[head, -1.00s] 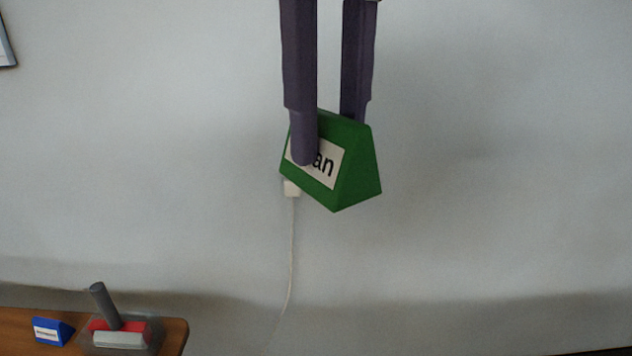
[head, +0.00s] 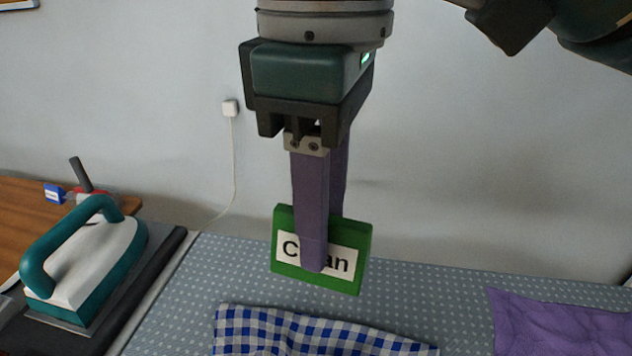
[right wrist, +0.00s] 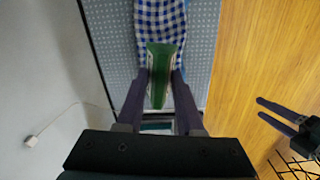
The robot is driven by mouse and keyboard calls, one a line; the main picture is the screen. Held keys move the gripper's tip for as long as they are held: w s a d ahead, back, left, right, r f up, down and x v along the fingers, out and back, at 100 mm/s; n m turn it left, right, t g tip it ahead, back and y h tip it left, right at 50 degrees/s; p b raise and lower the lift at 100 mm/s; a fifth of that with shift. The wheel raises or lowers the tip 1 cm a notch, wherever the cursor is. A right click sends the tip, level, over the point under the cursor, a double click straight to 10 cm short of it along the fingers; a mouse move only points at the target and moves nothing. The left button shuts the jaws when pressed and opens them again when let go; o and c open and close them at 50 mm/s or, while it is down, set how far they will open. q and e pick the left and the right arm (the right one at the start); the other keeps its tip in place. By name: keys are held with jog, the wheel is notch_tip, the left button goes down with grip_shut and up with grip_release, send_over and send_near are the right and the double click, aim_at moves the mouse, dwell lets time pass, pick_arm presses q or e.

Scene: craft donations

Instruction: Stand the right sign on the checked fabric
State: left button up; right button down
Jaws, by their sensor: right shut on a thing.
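A green sign (head: 365,265) has a white label reading "C", then letters hidden by a finger, then "an". My right gripper (head: 325,245) is shut on it, fingers pointing down, one across the label. The sign is upright, slightly tilted. It also shows between the fingers in the right wrist view (right wrist: 159,72). The blue-and-white checked fabric (head: 300,335) lies on the grey dotted surface, cut off by the lower edge in the head view. The sign appears above and apart from it. My left gripper (right wrist: 259,108) shows open and empty at the right of the right wrist view.
A purple cloth (head: 560,325) lies at the right. A wooden table (head: 20,200) behind holds a small blue sign (head: 54,194). A wall closes the back.

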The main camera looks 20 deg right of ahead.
aim_at(316, 275)
jog(key=shift+s+a+f+n, duration=0.25)
jog(key=shift+s+f+n, duration=0.15)
jog(key=shift+f, duration=0.1)
jog(key=shift+s+a+f+n, duration=0.25)
jog(key=shift+f+n, duration=0.15)
jog(key=shift+f, duration=0.1)
notch_tip(316, 275, down, 4)
jog(key=shift+s+a+r+b, duration=0.1)
jog(key=shift+r+b, duration=0.05)
jog(key=shift+b, duration=0.85)
notch_tip(316, 275, down, 12)
jog(key=shift+r+b, duration=0.1)
jog(key=shift+b, duration=0.55)
notch_tip(316, 275, down, 4)
jog(key=shift+b, duration=0.5)
jog(key=shift+f, duration=0.2)
jog(key=shift+f, duration=0.25)
jog(key=c, duration=0.5)
grip_release()
jog(key=shift+c, duration=0.2)
